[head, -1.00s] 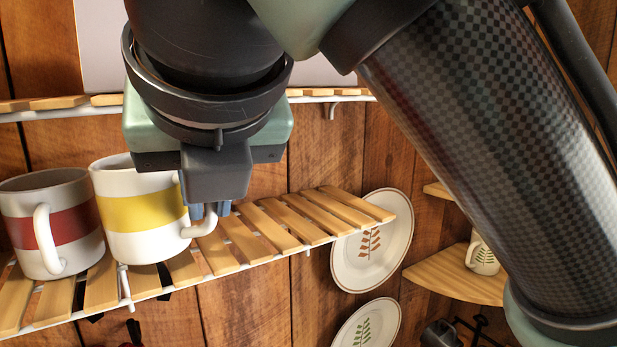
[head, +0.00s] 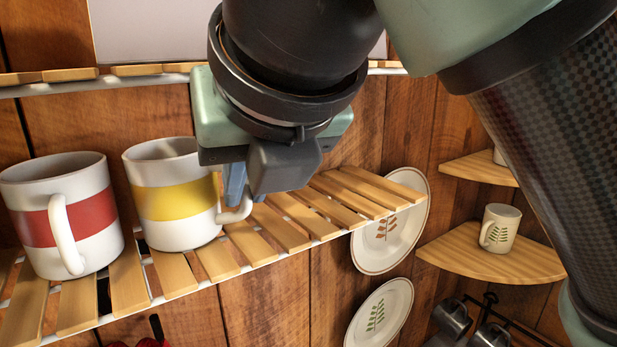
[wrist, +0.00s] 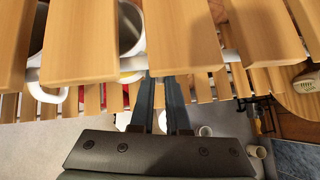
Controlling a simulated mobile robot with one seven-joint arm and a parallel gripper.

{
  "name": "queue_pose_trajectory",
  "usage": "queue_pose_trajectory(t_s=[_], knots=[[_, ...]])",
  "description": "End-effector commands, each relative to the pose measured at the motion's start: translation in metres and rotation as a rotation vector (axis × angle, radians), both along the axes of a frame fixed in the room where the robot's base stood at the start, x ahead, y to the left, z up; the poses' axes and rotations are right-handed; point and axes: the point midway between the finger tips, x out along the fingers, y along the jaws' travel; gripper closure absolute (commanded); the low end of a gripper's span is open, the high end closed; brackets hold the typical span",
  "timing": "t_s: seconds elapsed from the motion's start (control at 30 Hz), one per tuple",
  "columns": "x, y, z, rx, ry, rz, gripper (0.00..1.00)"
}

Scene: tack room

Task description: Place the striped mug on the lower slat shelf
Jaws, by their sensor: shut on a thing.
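Two striped mugs are at the slat shelf below the upper one. The white mug with a yellow band (head: 172,200) is upright at the slats, its handle pointing right. Whether its base bears fully on them I cannot tell. My gripper (head: 236,188) is at this handle from above, shut on it; the fingers partly hide the handle top. The white mug with a red band (head: 80,222) stands upright to its left. In the wrist view my gripper's fingers (wrist: 165,82) reach up beside a white mug (wrist: 130,28), partly hidden by slats.
The lower slat shelf (head: 345,205) has bare slats to the right of the yellow-banded mug. An upper slat shelf (head: 50,78) runs close above. Plates (head: 380,315) hang on the wall, and a corner shelf (head: 480,252) holds a leaf-pattern mug (head: 499,228).

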Motion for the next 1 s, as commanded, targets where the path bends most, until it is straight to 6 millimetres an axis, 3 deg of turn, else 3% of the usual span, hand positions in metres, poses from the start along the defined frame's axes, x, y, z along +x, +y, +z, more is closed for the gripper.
queue_pose_trajectory(t_s=[0.03,0.2,0.67,1.0], knots=[[0.0,0.001,-0.002,0.001,0.0,0.001,0.84],[0.0,0.001,-0.001,0.001,0.0,0.001,0.56],[0.0,0.001,0.006,0.001,-0.002,0.0,0.56],[-0.041,-0.02,0.05,0.001,-0.006,-0.002,0.56]])
